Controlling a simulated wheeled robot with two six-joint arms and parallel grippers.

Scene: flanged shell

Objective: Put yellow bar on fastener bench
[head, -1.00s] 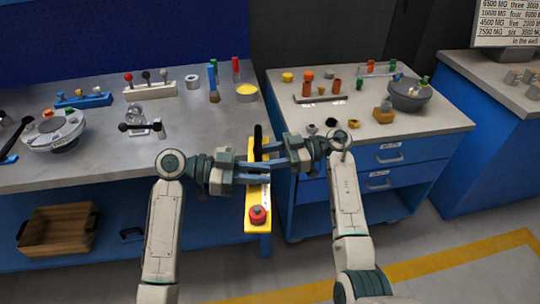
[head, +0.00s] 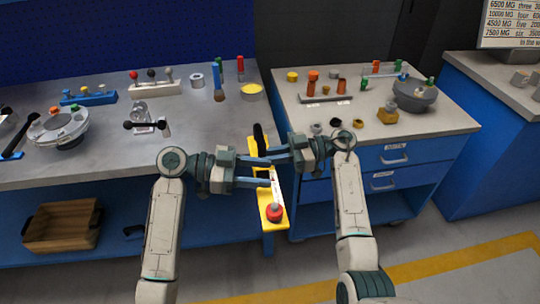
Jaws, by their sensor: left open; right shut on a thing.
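A yellow bar (head: 266,199) with a red knob at its near end and a black handle at its far end hangs in front of the gap between the two benches. My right gripper (head: 272,156) is shut on the bar near its upper part. My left gripper (head: 268,173) is open, its fingers pointing at the bar from the left; whether they touch it I cannot tell. The right-hand bench (head: 440,120), with blue drawers, carries small orange, black and yellow fastener-like parts; it appears to be the fastener bench.
The left workbench (head: 200,140) holds a round grey device (head: 58,127), a blue rack (head: 89,97) and other tools. A grey bowl (head: 415,97) and a brass-coloured block (head: 388,115) stand on the right bench. Its front right top is clear. A wooden crate (head: 62,226) sits below left.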

